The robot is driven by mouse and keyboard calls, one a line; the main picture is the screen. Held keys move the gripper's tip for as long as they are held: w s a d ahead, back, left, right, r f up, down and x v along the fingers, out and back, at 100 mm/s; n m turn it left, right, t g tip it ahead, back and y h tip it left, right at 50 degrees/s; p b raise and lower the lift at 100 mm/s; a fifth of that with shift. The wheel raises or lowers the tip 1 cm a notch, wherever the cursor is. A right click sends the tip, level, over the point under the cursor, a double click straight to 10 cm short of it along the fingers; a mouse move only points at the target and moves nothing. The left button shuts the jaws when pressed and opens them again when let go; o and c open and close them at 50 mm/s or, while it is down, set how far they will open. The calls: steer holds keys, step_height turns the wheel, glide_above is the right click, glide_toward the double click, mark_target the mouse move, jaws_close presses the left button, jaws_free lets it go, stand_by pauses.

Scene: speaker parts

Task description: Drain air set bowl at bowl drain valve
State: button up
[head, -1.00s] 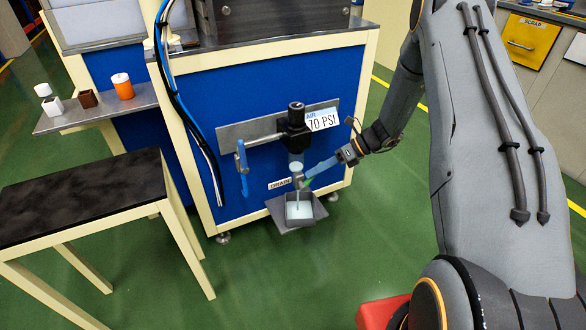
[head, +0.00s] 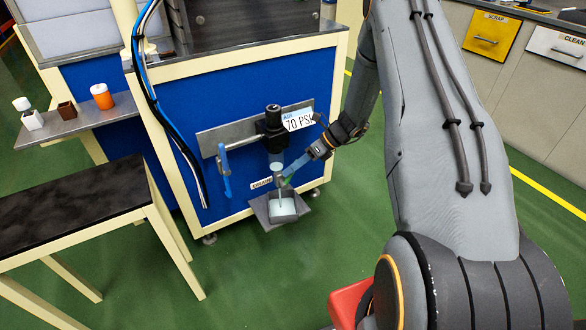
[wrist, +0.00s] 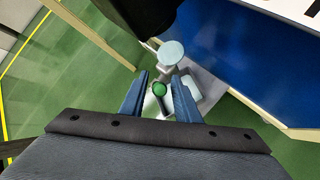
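The air set (head: 273,126) is a black regulator on a grey bracket on the blue panel. Its pale bowl (head: 276,168) hangs below, and also shows in the wrist view (wrist: 172,52). The drain valve (head: 280,181) is under the bowl; its green end (wrist: 159,89) shows between my fingers in the wrist view. My gripper (wrist: 160,76) is open, its blue fingers on either side of the green end with gaps visible. In the head view my gripper (head: 298,166) reaches the valve from the right. A thin pale stream falls into a grey catch container (head: 283,219) holding pale liquid.
A blue-handled valve (head: 225,172) hangs left of the regulator, with hoses (head: 168,100) farther left. A "70 PSI" sign (head: 299,120) is above my gripper. A black-topped bench (head: 70,200) stands at left. Green floor is open in front.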

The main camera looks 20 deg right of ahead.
steer(key=shift+s, duration=0.1)
steer(key=v, duration=0.7)
steer(key=shift+d+r+p, duration=0.25)
steer(key=shift+d+p, duration=0.05)
steer(key=shift+p, duration=0.15)
